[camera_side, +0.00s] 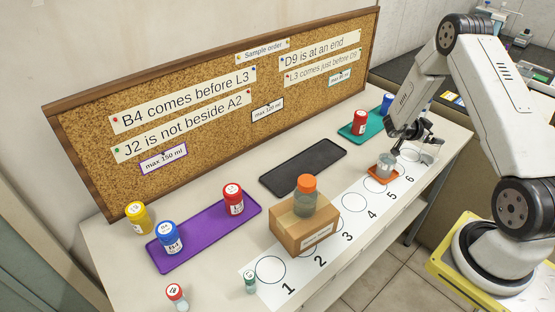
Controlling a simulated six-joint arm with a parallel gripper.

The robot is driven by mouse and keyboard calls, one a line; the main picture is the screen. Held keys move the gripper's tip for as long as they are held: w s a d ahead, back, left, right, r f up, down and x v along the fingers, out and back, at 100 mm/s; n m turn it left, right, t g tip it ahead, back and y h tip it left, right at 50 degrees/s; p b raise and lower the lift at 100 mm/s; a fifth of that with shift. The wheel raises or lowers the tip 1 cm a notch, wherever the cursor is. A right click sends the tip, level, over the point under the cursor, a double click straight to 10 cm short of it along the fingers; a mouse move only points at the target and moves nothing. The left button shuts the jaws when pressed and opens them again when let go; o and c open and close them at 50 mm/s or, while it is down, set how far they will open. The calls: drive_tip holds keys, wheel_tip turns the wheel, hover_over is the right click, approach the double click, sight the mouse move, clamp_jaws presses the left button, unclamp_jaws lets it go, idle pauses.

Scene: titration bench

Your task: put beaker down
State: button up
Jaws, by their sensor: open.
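A small clear beaker (385,164) with greyish contents stands upright on a small orange pad (371,171) near the number 6 on the white strip. My gripper (422,139) is open, just above and to the right of this beaker. A faint clear glass shape (430,154) shows just below the fingers; I cannot tell for sure whether it is another beaker. The fingers partly overlap this area, so contact with the glass is unclear.
A numbered white strip (257,288) with circles runs along the table front. A cardboard box (291,237) carries an orange-capped jar (305,197). A purple tray (203,236) and a teal tray (347,131) bear capped bottles. The black tray (303,167) is empty. A corkboard (215,105) stands behind.

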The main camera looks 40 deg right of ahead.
drive_tip(key=shift+r, duration=2.35)
drive_tip(key=shift+w, duration=0.1)
drive_tip(key=w+a+r+n+t+y, duration=0.1)
drive_tip(key=w+a+r+n+t, duration=0.3)
drive_tip(key=w+a+n+t, duration=0.5)
drive_tip(key=w+a+r+n+t+y, duration=0.1)
drive_tip(key=w+a+n+t+y, duration=0.15)
drive_tip(key=a, duration=0.45)
drive_tip(key=w+a+r+n+t+y, duration=0.1)
drive_tip(key=w+a+r+y, duration=0.1)
drive_tip(key=w+a+y, duration=0.3)
drive_tip(key=s+a+n+y, duration=0.1)
drive_tip(key=s+a+n, duration=0.15)
drive_tip(key=a, duration=0.45)
drive_tip(key=s+a+n+y, duration=0.2)
drive_tip(key=s+a, duration=0.1)
drive_tip(key=a, duration=0.3)
drive_tip(key=s+a+n+g, duration=0.4)
drive_tip(key=s+a, duration=0.3)
drive_tip(key=s, duration=0.5)
drive_tip(key=shift+a+n+g+y, duration=0.25)
drive_tip(key=shift+n+g+y, duration=0.15)
drive_tip(key=shift+n, duration=0.4)
